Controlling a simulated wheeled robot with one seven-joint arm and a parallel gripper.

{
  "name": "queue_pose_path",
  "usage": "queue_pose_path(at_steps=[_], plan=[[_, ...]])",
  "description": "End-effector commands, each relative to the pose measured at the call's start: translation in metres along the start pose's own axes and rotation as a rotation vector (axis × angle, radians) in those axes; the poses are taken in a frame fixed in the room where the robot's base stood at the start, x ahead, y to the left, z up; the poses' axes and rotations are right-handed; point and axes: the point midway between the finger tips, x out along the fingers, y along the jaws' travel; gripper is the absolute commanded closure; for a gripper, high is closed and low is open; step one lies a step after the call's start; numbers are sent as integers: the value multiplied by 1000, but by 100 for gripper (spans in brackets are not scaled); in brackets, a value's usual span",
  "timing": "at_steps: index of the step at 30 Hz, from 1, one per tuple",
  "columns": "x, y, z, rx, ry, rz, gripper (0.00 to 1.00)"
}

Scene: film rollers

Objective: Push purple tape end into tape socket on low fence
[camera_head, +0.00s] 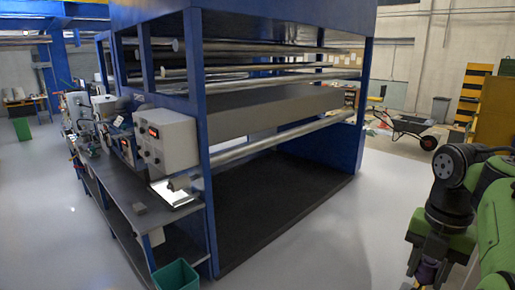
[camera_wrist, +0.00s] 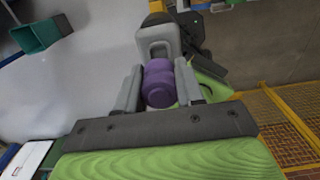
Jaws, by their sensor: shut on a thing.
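In the wrist view my gripper (camera_wrist: 159,85) is shut on a purple tape end (camera_wrist: 159,84), which sits between its two grey fingers. The purple piece looks rounded. In the head view my gripper (camera_head: 425,274) hangs low at the right edge, with a bit of purple tape end (camera_head: 428,270) showing there. I cannot make out the tape socket or the low fence for certain in either view. A yellow mesh panel (camera_wrist: 290,125) stands at the lower right of the wrist view; I cannot tell whether it is the low fence.
A large blue roller machine (camera_head: 205,150) fills the middle of the head view, with a side bench (camera_head: 140,215). A teal bin (camera_head: 177,275) stands at its near corner. A wheelbarrow (camera_head: 410,125) is at the back right. Grey floor between machine and arm is clear.

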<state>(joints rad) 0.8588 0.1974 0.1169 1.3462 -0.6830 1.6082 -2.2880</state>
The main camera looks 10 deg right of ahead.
Motion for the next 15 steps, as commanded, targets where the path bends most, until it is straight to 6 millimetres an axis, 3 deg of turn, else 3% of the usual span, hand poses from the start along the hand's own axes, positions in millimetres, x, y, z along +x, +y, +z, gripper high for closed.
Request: queue_pose_path(at_steps=[15], plan=[[-18, 0, 0, 1, 0, 0, 100]])
